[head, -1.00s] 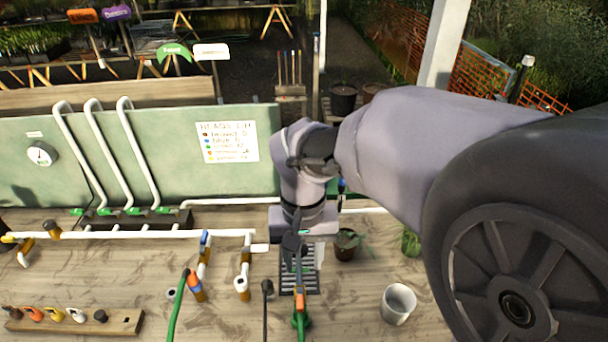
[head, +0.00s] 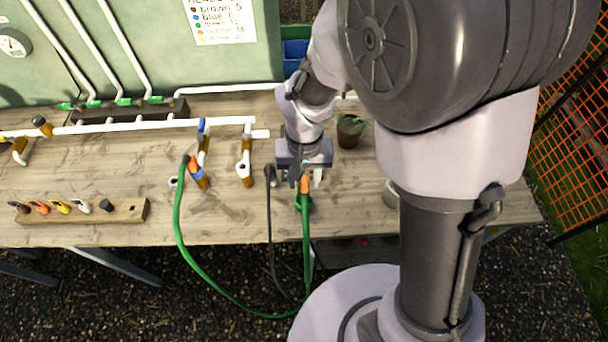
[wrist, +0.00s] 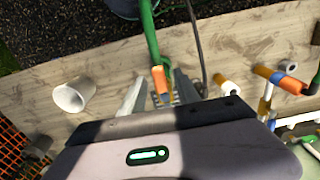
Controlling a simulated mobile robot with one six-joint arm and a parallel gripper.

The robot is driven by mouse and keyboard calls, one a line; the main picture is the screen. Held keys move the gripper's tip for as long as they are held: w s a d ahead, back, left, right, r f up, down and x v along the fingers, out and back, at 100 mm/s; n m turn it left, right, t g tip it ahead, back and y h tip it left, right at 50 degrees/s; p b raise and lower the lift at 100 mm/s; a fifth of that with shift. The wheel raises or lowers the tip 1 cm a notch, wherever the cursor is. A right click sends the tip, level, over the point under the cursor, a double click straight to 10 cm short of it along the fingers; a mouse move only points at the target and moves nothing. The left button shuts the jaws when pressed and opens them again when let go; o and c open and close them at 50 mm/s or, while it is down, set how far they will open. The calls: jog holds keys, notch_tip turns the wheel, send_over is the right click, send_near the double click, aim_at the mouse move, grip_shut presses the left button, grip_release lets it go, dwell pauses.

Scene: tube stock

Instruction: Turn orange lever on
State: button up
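An orange piece (head: 305,184) sits at the end of a green hose (head: 307,240), just below my gripper (head: 303,178). In the wrist view the orange piece (wrist: 159,79) lies between the two fingers of my gripper (wrist: 160,93). The fingers are apart, and I see no clear contact with it. I cannot tell whether this piece is the lever or which way it is set. Another orange part (head: 193,166) is at the other hose end, beside a blue band; it also shows in the wrist view (wrist: 286,80).
White pipes (head: 120,127) with a blue handle (head: 202,124) run along the back. A potted plant (head: 349,133) stands behind my gripper. A white cup (wrist: 71,96) and a grate are close by.

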grip_shut()
jog(key=shift+d+n, duration=0.1)
jog(key=shift+n, duration=0.2)
jog(key=w+d+n+p, duration=0.1)
jog(key=n, duration=0.4)
jog(key=w+d+n+p, duration=0.1)
jog(key=n+p, duration=0.1)
jog(key=n, duration=0.4)
jog(key=w+d+n+p, duration=0.1)
jog(key=n+p, duration=0.1)
jog(key=n, duration=0.4)
jog(key=shift+w+d+r, duration=0.1)
jog(key=shift+w+d, duration=0.1)
jog(key=shift+d, duration=0.05)
jog(key=shift+n, duration=0.3)
grip_release()
